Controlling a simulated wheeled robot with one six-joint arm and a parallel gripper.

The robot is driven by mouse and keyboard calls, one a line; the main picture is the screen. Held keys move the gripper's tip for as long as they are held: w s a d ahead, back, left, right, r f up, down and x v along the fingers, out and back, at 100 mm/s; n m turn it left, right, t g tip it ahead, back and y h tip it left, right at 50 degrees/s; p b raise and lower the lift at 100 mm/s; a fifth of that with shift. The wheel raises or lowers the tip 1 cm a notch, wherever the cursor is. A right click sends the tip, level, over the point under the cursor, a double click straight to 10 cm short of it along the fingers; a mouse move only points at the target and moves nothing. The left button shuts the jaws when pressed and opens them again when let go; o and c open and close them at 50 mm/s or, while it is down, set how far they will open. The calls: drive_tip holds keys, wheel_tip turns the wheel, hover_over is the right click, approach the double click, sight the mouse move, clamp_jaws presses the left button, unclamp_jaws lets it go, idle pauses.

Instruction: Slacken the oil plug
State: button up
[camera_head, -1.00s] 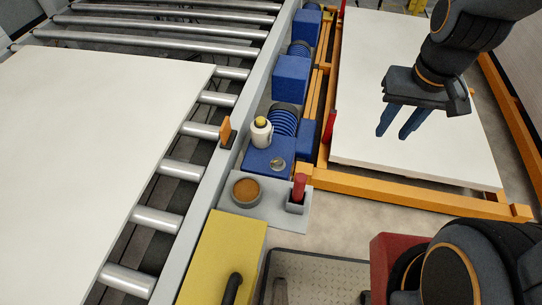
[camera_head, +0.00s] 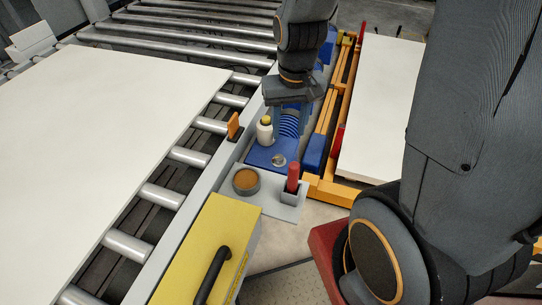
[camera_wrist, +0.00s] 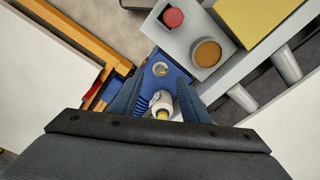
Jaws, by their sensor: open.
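A round metal plug (camera_head: 279,160), which looks like the oil plug, sits on top of a blue block (camera_head: 262,157). It also shows in the wrist view (camera_wrist: 160,69), near the line midway between my fingers. A white bottle with a yellow cap (camera_head: 265,131) stands on the block behind the plug. The bottle shows between my fingers in the wrist view (camera_wrist: 162,104). My gripper (camera_head: 289,114) is open and empty, pointing down above the blue machinery. Its fingertips blend with the blue parts behind them in the head view.
A grey plate beside the block carries a round cup with brown contents (camera_head: 246,180) and a red-topped piece in a holder (camera_head: 292,178). A yellow box with a black handle (camera_head: 208,255) is in front. An orange tab (camera_head: 234,126) stands on the conveyor rail.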

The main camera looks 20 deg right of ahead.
drive_tip(key=m+b, duration=0.1)
hover_over(279, 157)
drive_tip(key=shift+g, duration=0.4)
wheel_tip(279, 157, down, 8)
drive_tip(key=shift+f, duration=0.15)
drive_tip(key=shift+f+p, duration=0.5)
drive_tip(key=shift+f, duration=3.4)
drive_tip(key=c, duration=1.1)
drive_tip(key=shift+o, duration=0.2)
drive_tip(key=n, duration=0.3)
drive_tip(key=shift+p, duration=0.35)
drive_tip(key=shift+n, duration=1.8)
